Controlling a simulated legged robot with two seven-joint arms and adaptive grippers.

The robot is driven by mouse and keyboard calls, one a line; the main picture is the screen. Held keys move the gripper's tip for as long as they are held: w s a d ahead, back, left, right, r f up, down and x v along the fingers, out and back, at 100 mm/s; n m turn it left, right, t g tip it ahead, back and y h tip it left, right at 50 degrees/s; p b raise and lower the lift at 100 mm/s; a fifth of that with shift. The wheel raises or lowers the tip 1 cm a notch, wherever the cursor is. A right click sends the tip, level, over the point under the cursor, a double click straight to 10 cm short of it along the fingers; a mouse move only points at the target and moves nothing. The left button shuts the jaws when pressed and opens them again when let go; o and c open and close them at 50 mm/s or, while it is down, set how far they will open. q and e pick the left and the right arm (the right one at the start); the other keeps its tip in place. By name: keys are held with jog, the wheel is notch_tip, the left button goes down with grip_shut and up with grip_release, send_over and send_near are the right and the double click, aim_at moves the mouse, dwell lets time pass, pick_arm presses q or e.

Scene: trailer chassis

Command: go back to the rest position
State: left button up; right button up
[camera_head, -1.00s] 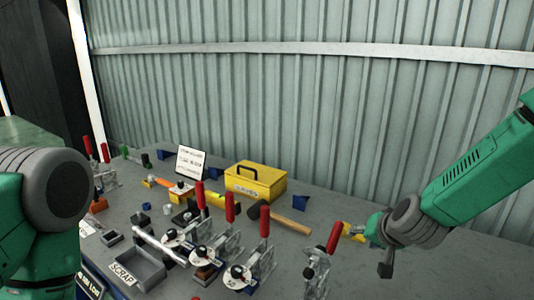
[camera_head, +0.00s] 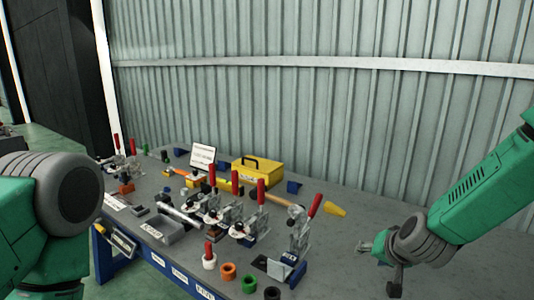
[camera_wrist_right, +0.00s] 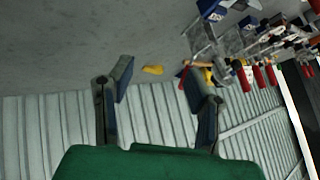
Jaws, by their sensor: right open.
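My right gripper (camera_head: 380,262) is at the right of the head view, over the bare right part of the grey workbench (camera_head: 350,243). In the right wrist view its two fingers (camera_wrist_right: 158,88) stand wide apart with nothing between them in contact. A yellow wedge-like piece (camera_head: 334,209) lies on the bench beyond it, and also shows small between the fingers in the wrist view (camera_wrist_right: 153,70). My left arm fills the lower left of the head view; its gripper is out of the picture.
Several toggle clamps with red handles (camera_head: 260,191) stand along the bench, the nearest (camera_head: 315,206) left of my right gripper. A yellow toolbox (camera_head: 258,174), a hammer (camera_head: 284,201), a grey scrap bin (camera_head: 171,232) and coloured rings (camera_head: 228,270) are there too. A corrugated wall (camera_head: 300,110) closes the back.

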jog(key=s+f+n+g, duration=0.1)
jog(key=s+f, duration=0.4)
jog(key=s, duration=0.1)
jog(key=s+f+n+g, duration=0.1)
jog(key=s+f, duration=0.4)
jog(key=s, duration=0.1)
jog(key=s+f+n+g+h, duration=0.1)
jog(key=s+f+g, duration=0.1)
jog(key=s+f, duration=0.4)
jog(key=shift+s+d+f, duration=0.1)
jog(key=shift+s+d, duration=0.25)
jog(key=shift+s, duration=0.1)
jog(key=s+d+f+n+g+b, duration=0.1)
jog(key=s+f+g, duration=0.15)
jog(key=s, duration=0.75)
jog(key=s+d+f+n+g, duration=0.1)
jog(key=s+d+f, duration=0.15)
jog(key=s, duration=0.65)
pick_arm(q)
notch_tip(320, 180, down, 11)
jog(key=b, duration=1)
jog(key=shift+w, duration=0.45)
pick_arm(e)
notch_tip(320, 180, down, 10)
jog(key=a, duration=0.1)
jog(key=shift+w+a, duration=0.15)
pick_arm(q)
jog(key=shift+d, duration=0.1)
pick_arm(e)
jog(key=shift+w, duration=0.1)
